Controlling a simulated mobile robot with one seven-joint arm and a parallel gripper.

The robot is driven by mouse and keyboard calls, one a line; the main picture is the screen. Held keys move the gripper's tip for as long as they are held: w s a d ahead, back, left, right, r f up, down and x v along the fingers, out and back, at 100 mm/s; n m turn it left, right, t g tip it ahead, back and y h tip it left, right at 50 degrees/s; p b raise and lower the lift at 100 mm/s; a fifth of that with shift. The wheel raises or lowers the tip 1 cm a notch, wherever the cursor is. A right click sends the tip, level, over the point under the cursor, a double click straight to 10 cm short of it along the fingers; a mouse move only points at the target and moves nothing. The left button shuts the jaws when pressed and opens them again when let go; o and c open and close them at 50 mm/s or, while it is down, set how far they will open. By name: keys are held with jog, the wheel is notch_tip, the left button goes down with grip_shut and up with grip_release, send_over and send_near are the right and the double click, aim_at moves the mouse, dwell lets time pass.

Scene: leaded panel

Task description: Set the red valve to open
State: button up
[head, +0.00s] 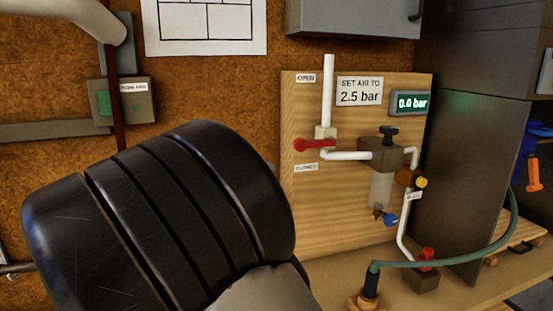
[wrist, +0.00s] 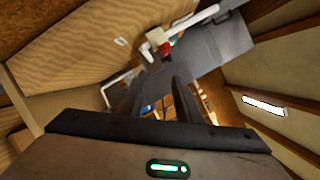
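The red valve (head: 315,144) is a red lever on a cream body on the wooden panel (head: 345,210). In the head view the lever lies level, pointing left, between the "OPEN" label (head: 306,78) above and the "CLOSED" label (head: 306,167) below. In the wrist view a red part on a cream body, which looks like the valve (wrist: 165,48), shows beyond the fingertips. My gripper (wrist: 160,80) is open, with a gap between its two dark fingers and nothing held. It appears apart from the lever. The head view does not show my gripper; my dark arm fills the lower left.
White pipes (head: 328,90) run from the valve to a regulator (head: 381,153) with a dark knob. The gauge (head: 409,103) reads 0.0 bar, beside a "SET AIR TO 2.5 bar" sign (head: 359,91). A green hose (head: 450,262) crosses the bench. A dark cabinet (head: 460,150) stands at right.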

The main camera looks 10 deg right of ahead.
aim_at(309, 144)
jog(key=shift+n+t, duration=0.5)
jog(key=shift+n, duration=0.1)
jog(key=x, duration=0.5)
jog(key=r+b+x, duration=0.1)
jog(key=x, duration=0.4)
jog(key=w+a+b+x, duration=0.1)
jog(key=x, duration=0.4)
jog(key=shift+w+d+r, duration=0.1)
jog(key=shift+d+r, duration=0.15)
jog(key=shift+d, duration=0.05)
grip_shut()
